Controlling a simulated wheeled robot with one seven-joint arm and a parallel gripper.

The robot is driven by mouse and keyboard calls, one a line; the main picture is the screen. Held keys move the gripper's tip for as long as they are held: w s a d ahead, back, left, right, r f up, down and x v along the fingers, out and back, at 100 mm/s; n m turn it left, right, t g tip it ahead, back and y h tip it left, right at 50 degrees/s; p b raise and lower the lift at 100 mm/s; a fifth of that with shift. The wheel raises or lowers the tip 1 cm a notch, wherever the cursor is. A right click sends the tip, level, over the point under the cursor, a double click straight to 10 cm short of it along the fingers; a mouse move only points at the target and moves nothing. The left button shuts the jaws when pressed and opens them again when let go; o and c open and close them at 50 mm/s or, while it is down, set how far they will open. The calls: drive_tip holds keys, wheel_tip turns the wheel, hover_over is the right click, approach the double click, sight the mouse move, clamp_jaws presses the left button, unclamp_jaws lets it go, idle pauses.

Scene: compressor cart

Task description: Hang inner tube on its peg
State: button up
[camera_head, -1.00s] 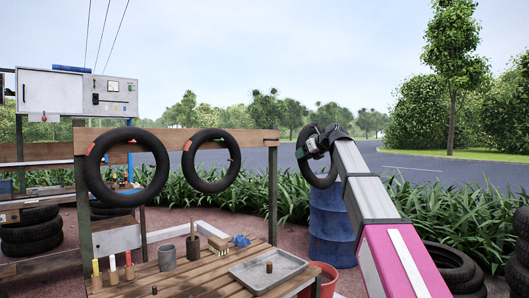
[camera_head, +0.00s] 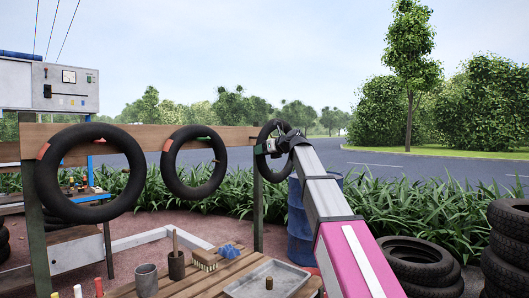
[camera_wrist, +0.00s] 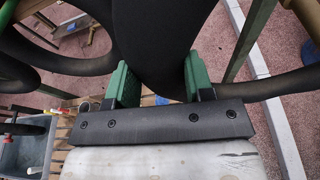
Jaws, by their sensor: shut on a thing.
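A black inner tube (camera_head: 263,172) is held upright at the right end of the wooden rail (camera_head: 130,136), turned partly edge-on. My gripper (camera_head: 273,146) is shut on its rim. In the wrist view, the green finger pads of my gripper (camera_wrist: 158,82) are on both sides of the thick black tube (camera_wrist: 157,40). Two more black tubes hang on the rail, one at the left (camera_head: 48,190) and one in the middle (camera_head: 168,172). I cannot make out a free peg, nor whether the held tube touches the rail or its post.
A wooden bench with a grey tray (camera_head: 240,291), a brush pot (camera_head: 176,266) and a grey cup (camera_head: 146,281) stands below the rail. A blue barrel (camera_head: 299,225) is behind my arm. Stacked tyres (camera_head: 508,250) stand at the right.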

drive_tip(key=r+x, duration=0.1)
drive_tip(key=x, duration=1.4)
drive_tip(key=shift+w+a, duration=0.3)
drive_tip(key=shift+w, duration=0.05)
idle(0.9)
drive_tip(key=o, duration=1)
drive_tip(key=shift+c, duration=0.2)
